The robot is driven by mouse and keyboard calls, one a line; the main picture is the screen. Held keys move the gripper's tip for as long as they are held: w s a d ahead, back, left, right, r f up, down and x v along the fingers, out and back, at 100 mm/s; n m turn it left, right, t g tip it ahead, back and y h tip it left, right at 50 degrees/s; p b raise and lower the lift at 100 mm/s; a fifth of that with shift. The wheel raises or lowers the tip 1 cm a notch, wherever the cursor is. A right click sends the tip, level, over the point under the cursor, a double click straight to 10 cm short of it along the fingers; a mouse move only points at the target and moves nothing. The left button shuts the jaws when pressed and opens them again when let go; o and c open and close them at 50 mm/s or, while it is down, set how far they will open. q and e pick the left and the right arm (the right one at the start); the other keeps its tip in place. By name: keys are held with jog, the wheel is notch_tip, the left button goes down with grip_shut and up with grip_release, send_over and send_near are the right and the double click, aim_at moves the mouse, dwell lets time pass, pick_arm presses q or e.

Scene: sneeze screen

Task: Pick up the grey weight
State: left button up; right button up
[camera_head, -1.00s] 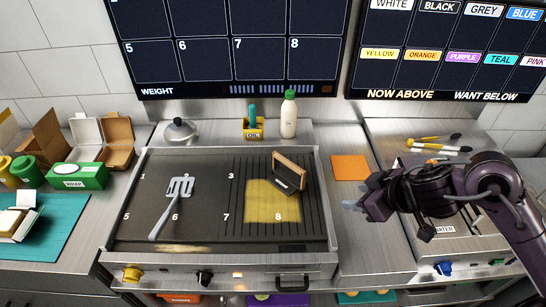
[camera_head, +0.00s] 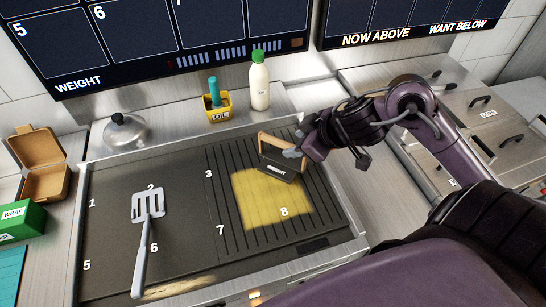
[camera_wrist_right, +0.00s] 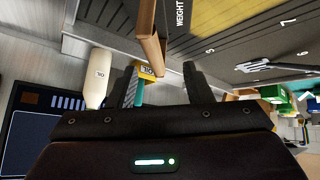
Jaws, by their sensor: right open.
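The grey weight (camera_head: 278,167) is a dark block with a light wooden handle. It stands on the ribbed right half of the griddle, at the back edge of the yellow patch. My right gripper (camera_head: 296,151) is at the weight's upper right, close to the handle. The gripper's fingertips partly hide the handle's right end in the head view. My left gripper is not in view.
A metal spatula (camera_head: 147,225) lies on the griddle's smooth left half. A yellow oil holder (camera_head: 216,107) and a white bottle with a green cap (camera_head: 259,82) stand behind the griddle. A metal dome (camera_head: 124,131) is at the back left. The griddle's middle is clear.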

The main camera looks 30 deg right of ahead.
aim_at(279, 144)
jog(key=x, duration=0.3)
jog(key=shift+w+b, duration=0.1)
jog(key=shift+b, duration=0.25)
jog(key=shift+w+d+x, duration=0.1)
jog(key=shift+d+x, duration=0.1)
jog(key=shift+x, duration=1.35)
jog(key=shift+w+d+x, duration=0.1)
jog(key=shift+d+x, duration=0.05)
jog(key=shift+x, duration=1.4)
jog(key=shift+s+r, duration=0.1)
jog(key=shift+c, duration=0.5)
grip_shut()
jog(key=shift+r, duration=0.1)
